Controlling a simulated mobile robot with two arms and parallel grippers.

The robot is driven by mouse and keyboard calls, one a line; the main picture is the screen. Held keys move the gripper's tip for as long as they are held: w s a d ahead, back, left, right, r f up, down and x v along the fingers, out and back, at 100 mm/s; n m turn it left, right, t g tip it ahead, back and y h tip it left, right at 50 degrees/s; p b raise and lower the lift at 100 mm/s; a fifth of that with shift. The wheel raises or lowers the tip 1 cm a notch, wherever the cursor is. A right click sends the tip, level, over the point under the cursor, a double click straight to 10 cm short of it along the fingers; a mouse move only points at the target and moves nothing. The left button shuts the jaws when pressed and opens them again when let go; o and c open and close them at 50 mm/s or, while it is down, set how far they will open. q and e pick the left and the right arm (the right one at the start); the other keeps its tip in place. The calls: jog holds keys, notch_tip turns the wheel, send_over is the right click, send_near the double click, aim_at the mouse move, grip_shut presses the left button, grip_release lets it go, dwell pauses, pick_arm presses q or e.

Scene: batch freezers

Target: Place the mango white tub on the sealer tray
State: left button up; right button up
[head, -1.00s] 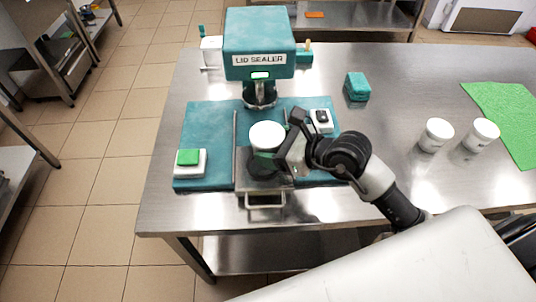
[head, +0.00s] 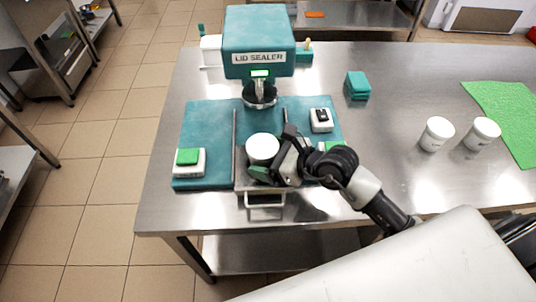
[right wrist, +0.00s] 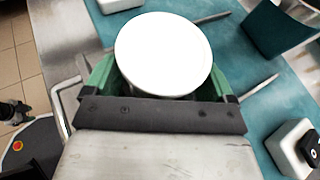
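A white tub (head: 262,147) with a plain white lid is over the metal sealer tray (head: 246,186), below the lid sealer head. It also shows from above in the right wrist view (right wrist: 163,52). My right gripper (head: 262,172) is shut on this tub, with a green finger on either side. No label shows, so I cannot read whether it is mango. The gripper hides the tub's base, and I cannot tell whether it touches the tray. Two more white tubs, one left (head: 436,134) and one right (head: 482,134), stand on the table. My left gripper is not in view.
The teal lid sealer (head: 259,40) stands behind the tray. A green-button box (head: 189,162) is left on its base and a white box with a dark top (head: 321,120) is right. A teal block (head: 357,86) and green mat (head: 505,115) lie on the steel table.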

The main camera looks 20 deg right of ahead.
jog(key=shift+o, duration=0.2)
jog(key=shift+r, duration=0.2)
jog(key=b+v, duration=0.1)
jog(key=v, duration=1.1)
dwell(0.9)
